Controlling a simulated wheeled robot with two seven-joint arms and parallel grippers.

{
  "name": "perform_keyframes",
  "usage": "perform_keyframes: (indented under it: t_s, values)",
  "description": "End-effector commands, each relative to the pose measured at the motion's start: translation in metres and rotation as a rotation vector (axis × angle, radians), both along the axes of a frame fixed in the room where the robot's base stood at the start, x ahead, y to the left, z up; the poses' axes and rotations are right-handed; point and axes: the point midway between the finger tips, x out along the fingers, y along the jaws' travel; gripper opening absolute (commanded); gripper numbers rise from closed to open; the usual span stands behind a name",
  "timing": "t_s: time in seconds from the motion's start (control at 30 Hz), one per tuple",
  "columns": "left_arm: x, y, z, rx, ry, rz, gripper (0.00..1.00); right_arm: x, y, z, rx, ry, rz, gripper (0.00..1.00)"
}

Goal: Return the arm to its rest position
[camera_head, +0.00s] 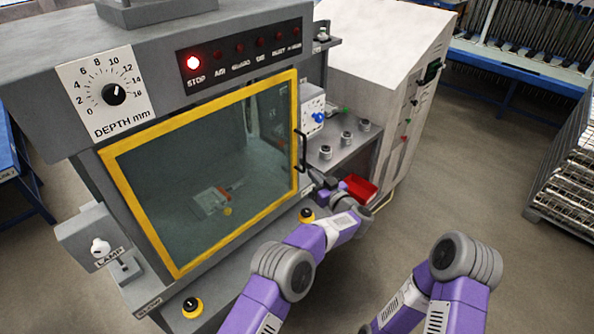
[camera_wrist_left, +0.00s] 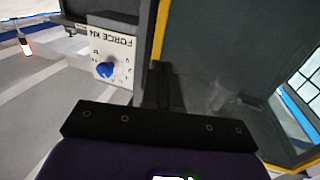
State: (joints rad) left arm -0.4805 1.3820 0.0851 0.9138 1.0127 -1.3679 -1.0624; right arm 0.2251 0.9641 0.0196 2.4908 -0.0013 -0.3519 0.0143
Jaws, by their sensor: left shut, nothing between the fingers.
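My left arm (camera_head: 325,232), purple with grey joints, reaches from the bottom of the head view to the right side of the press. My left gripper (camera_head: 322,184) is small and dark there, just below the door handle (camera_head: 301,151) and near the door's lower right corner. Whether it touches the press cannot be told. In the left wrist view its dark fingers (camera_wrist_left: 163,88) are together and empty, in front of the yellow door edge. My right arm (camera_head: 455,275) is bent at the lower right, and its gripper is outside the picture.
A blue force knob (camera_wrist_left: 105,69) shows beside the gripper. A red bin (camera_head: 360,188) and a grey shelf (camera_head: 350,150) lie close to the arm. Open floor is at right.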

Motion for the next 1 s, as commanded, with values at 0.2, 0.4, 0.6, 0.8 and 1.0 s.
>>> perform_keyframes:
  t_s: [0.2,0.4,0.6,0.8,1.0]
  values:
    - [-0.019,-0.02,0.0,-0.001,0.0,0.0,0.0,0.0,0.0,-0.002,0.0,0.0,0.0,0.0]
    - [-0.023,-0.024,-0.001,-0.001,0.002,0.0,0.0,0.0,0.0,-0.002,0.0,0.0,0.0,0.0]
    - [-0.013,-0.006,-0.034,0.001,0.04,-0.086,0.0,0.0,0.0,-0.006,0.0,0.0,0.0,0.0]
    - [-0.018,0.035,-0.131,-0.066,0.213,-0.31,0.0,0.0,0.0,-0.015,0.0,0.0,0.0,0.0]
    - [-0.087,0.077,-0.24,-0.244,0.507,-0.489,0.0,0.0,0.0,-0.024,0.0,0.0,0.0,0.0]
